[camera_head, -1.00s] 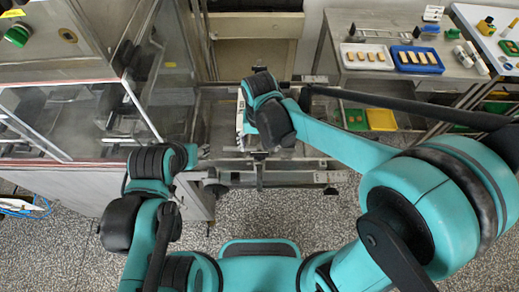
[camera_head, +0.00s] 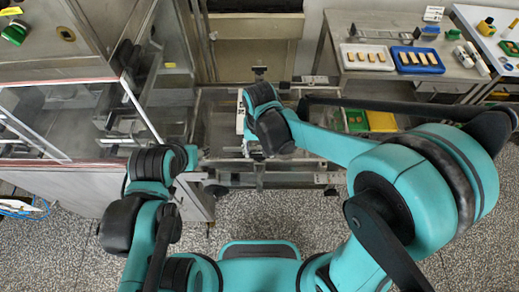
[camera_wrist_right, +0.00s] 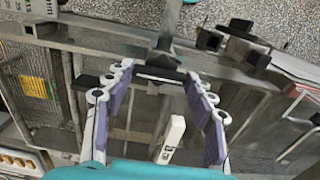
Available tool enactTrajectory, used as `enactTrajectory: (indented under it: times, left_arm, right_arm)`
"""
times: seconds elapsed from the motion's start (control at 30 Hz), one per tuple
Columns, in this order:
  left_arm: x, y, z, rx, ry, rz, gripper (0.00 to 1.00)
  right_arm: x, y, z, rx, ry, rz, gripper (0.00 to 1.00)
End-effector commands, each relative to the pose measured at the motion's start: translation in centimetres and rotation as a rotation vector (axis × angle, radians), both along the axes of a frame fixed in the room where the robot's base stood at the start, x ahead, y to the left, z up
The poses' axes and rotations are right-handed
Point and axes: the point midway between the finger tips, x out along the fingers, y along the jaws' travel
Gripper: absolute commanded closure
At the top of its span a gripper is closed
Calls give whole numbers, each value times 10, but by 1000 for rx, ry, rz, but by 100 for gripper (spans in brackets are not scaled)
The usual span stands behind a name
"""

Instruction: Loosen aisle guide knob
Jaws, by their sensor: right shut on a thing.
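A black aisle guide knob (camera_wrist_right: 160,60) on a steel post shows at the upper middle of the right wrist view. The purple-padded fingertips of my right gripper (camera_wrist_right: 161,73) are shut on it, one on each side. In the head view my right wrist covers the gripper and the held knob over the steel frame. Another black knob (camera_wrist_right: 240,26) stands at the upper right of the wrist view, apart from the fingers. A black knob (camera_head: 260,72) shows beyond my right wrist in the head view. My left arm is at the left, its gripper fingers hidden.
The steel rail frame (camera_head: 300,178) lies under my right wrist. A glass-sided machine (camera_head: 70,110) stands at the left. A steel table (camera_head: 385,25) at the back right bears a white tray (camera_head: 367,67) and a blue tray (camera_head: 417,70). Speckled floor is open in front.

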Motion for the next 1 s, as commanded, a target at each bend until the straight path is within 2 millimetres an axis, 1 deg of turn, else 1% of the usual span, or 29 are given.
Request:
enactTrajectory:
  times: [0.17,0.37,1.0]
  left_arm:
    - [0,0,-1,0,0,0,54]
    - [0,0,-4,0,0,0,54]
    - [0,0,-14,0,0,0,54]
  right_arm:
    - [0,0,0,1,0,46,74]
    - [0,0,0,1,0,170,74]
    - [0,0,0,0,0,767,74]
